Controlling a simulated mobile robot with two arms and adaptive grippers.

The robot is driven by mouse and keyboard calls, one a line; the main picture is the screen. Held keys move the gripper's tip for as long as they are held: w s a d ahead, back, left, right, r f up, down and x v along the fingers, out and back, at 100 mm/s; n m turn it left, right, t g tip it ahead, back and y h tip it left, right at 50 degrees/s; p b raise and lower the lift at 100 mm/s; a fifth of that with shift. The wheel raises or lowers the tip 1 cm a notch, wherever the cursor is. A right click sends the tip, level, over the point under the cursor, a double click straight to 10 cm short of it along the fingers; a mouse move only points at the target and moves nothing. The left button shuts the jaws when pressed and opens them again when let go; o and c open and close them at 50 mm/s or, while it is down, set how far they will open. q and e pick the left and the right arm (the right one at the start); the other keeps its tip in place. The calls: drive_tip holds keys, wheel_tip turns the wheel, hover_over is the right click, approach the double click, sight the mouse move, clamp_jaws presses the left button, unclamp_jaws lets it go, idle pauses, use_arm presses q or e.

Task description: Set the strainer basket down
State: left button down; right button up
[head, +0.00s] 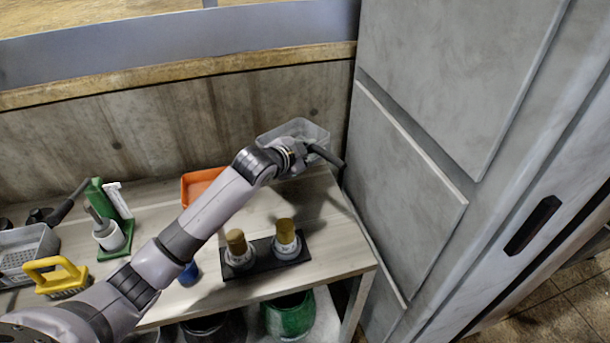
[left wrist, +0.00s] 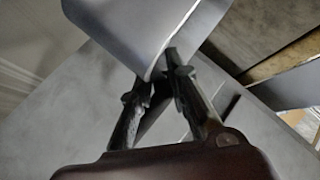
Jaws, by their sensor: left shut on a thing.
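The strainer basket (head: 312,130) is a grey, box-like container at the far right end of the counter, partly hidden behind my left gripper (head: 303,150). My left gripper is shut on its rim. In the left wrist view, the two dark fingers (left wrist: 160,72) pinch the edge of the smooth grey basket (left wrist: 140,28). The basket appears raised over the counter's back right corner, near the wall; I cannot tell how high. A dark bar sticks out to the right beside the gripper. My right gripper is not in view.
The wooden counter (head: 335,235) has free room at its right. On it are an orange tray (head: 198,184), a black holder with two capped bottles (head: 285,236), a yellow-handled brush (head: 55,274) and a grey perforated tray (head: 25,250). A tall grey cabinet (head: 400,190) stands close on the right.

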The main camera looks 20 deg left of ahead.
sight(310, 164)
use_arm(q)
wheel_tip(310, 164, down, 5)
drive_tip(key=shift+r, duration=0.15)
wheel_tip(310, 164, down, 4)
drive_tip(key=shift+f, duration=0.1)
drive_tip(key=c, duration=1.5)
unclamp_jaws()
drive_tip(key=shift+c, duration=0.2)
drive_tip(key=v, duration=1.2)
